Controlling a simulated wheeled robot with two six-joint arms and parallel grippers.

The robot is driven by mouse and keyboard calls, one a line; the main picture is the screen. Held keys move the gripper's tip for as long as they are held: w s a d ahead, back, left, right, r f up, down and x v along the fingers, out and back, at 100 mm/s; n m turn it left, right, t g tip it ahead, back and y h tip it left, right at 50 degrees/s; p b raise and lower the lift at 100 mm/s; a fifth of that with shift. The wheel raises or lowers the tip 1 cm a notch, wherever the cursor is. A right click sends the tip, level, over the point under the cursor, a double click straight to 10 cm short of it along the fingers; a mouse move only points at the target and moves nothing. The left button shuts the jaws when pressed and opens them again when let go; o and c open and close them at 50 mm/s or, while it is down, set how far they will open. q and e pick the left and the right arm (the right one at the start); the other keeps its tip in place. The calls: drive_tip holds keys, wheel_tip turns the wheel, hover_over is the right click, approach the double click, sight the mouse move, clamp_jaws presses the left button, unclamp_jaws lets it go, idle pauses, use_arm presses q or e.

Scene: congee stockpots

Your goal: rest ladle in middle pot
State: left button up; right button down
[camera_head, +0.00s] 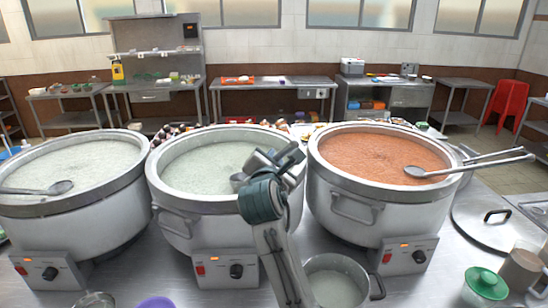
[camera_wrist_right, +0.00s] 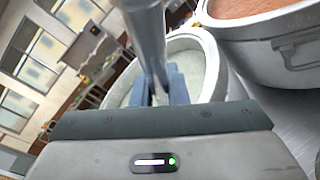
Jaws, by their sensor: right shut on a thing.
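The middle pot (camera_head: 178,215) is a large metal stockpot of pale congee, standing between two others. My right gripper (camera_head: 280,156) is over the right part of its opening. It is shut on the ladle, whose metal handle (camera_wrist_right: 148,35) runs up between the fingers in the right wrist view. In the head view the gripper hides most of the ladle; a small grey rounded piece at its left may be the bowl, and I cannot tell if it touches the congee. The middle pot's rim (camera_wrist_right: 216,62) also shows in the wrist view. My left gripper is not in view.
The left pot (camera_head: 90,215) holds pale congee and a ladle (camera_head: 45,188). The right pot (camera_head: 345,200) holds orange congee and a ladle (camera_head: 430,171).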

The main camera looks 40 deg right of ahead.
drive_tip(key=shift+f, duration=0.2)
idle(0.5)
drive_tip(key=c, duration=1.3)
unclamp_jaws()
drive_tip(key=shift+c, duration=0.2)
